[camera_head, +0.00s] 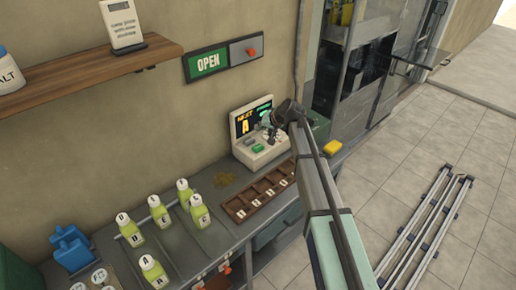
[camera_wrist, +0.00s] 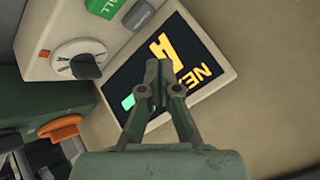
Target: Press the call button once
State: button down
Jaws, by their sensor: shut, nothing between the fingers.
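The call button is a green key (camera_wrist: 104,6) on the beige console, cut off by the top edge of the wrist view with only part of its lettering showing. In the head view the green key (camera_head: 257,148) is on the console's sloping front. The console's dark screen (camera_wrist: 165,65) shows yellow letters reading NEXT and A. My gripper (camera_wrist: 157,66) is shut and empty, its fingertips overlapping the screen in the wrist view, apart from the green key. In the head view my gripper (camera_head: 269,127) is in front of the console's right side.
A grey key (camera_wrist: 143,15) and a round dial (camera_wrist: 76,60) sit beside the green key. A wooden compartment tray (camera_head: 259,193) lies before the console. Several yellow-green bottles (camera_head: 160,210) stand left on the counter. A yellow block (camera_head: 332,146) is to the right.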

aim_at(259, 147)
notch_tip(259, 147, down, 7)
jog(key=shift+r+b, duration=0.2)
jog(key=shift+b, duration=0.95)
jog(key=shift+f+b, duration=0.3)
jog(key=shift+f, duration=0.15)
jog(key=shift+f, duration=0.1)
jog(key=shift+f+b, duration=0.35)
jog(key=shift+b, duration=0.15)
jog(key=shift+f+b, duration=0.45)
jog(key=shift+f, duration=0.05)
dwell(0.8)
jog(key=shift+r, duration=0.1)
dwell(0.3)
jog(key=shift+r, duration=0.85)
jog(key=shift+r+p, duration=1.05)
jog(key=shift+r, duration=1.45)
